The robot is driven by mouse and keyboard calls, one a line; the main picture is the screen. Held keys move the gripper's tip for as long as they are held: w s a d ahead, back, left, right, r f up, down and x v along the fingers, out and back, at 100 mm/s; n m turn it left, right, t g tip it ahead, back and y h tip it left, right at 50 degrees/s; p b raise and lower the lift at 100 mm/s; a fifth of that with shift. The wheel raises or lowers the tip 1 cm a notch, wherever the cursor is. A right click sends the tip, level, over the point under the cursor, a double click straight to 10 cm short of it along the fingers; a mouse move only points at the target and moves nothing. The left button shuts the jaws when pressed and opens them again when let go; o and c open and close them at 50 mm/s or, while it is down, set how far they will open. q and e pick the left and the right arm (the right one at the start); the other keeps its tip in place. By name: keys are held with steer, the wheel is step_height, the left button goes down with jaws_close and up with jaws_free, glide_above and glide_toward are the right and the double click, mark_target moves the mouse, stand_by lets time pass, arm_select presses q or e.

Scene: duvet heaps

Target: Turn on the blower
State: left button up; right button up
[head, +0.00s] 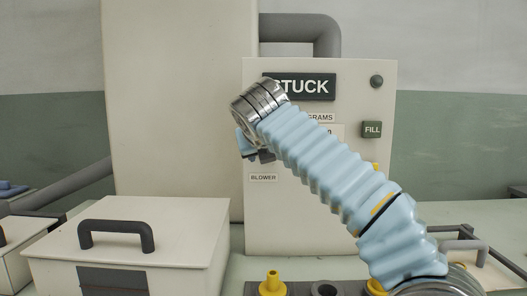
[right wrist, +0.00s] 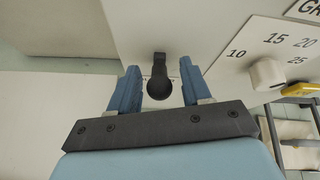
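The blower label (head: 263,177) is on the front of the pale control panel (head: 300,225) in the head view. In the right wrist view a black lever with a rounded end (right wrist: 160,88) sticks out from the panel. My right gripper (right wrist: 158,86) is open, with one blue finger on each side of the lever and gaps showing between. In the head view the right gripper (head: 248,146) is just above the blower label, partly hidden by my own wrist. The lever cannot be made out clearly there. My left gripper is not in view.
A white dial knob (right wrist: 267,73) with numbers is to the right of the lever. A lidded white box (head: 180,215) and a yellow nozzle (head: 272,283) stand in front.

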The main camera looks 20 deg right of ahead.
steer(key=v, duration=1.3)
steer(key=shift+s, duration=0.4)
steer(key=shift+r, duration=0.1)
